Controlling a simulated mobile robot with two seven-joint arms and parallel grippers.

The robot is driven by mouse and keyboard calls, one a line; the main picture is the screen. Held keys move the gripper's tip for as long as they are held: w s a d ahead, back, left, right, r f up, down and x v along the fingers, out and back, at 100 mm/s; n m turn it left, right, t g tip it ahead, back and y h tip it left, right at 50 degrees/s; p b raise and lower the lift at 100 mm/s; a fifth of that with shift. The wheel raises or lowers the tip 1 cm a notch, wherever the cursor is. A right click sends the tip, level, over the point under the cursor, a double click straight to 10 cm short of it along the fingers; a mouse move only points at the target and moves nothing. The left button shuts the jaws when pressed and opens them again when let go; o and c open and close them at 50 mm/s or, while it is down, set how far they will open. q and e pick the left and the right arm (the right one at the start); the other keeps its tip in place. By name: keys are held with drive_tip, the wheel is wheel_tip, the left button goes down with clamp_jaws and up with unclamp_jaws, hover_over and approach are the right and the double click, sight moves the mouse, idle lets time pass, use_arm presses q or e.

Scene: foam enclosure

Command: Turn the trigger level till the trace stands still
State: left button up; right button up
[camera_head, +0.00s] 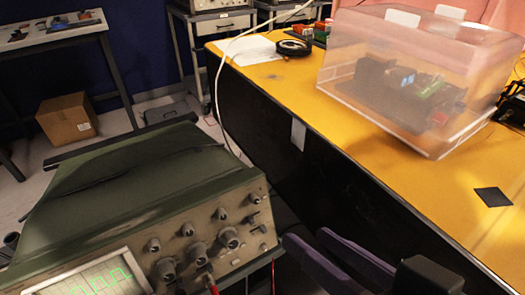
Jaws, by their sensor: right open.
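The oscilloscope (135,195), a worn green-grey case, stands at the lower left with its front panel facing the lower right. Its screen (105,281) is cut by the bottom edge and shows a green square-like trace. Several knobs (229,238) sit on the panel right of the screen. I cannot read their labels, so I cannot tell which is the trigger level. A red plug or lead (212,285) is at the panel's lower part. My right gripper (308,238) is open and empty, its purple fingers just right of the panel, apart from the knobs. My left gripper is out of view.
A yellow-topped bench (290,88) runs along the right, with a clear cover (415,75) over electronics and a small black square (492,197). A pale cable (219,95) hangs behind the oscilloscope. A cardboard box (67,118) sits on the floor under a left table.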

sight(257, 201)
drive_tip(key=b+x, duration=0.1)
drive_tip(key=x, duration=0.9)
drive_tip(key=shift+a+b, duration=0.2)
drive_tip(key=shift+b, duration=0.2)
clamp_jaws()
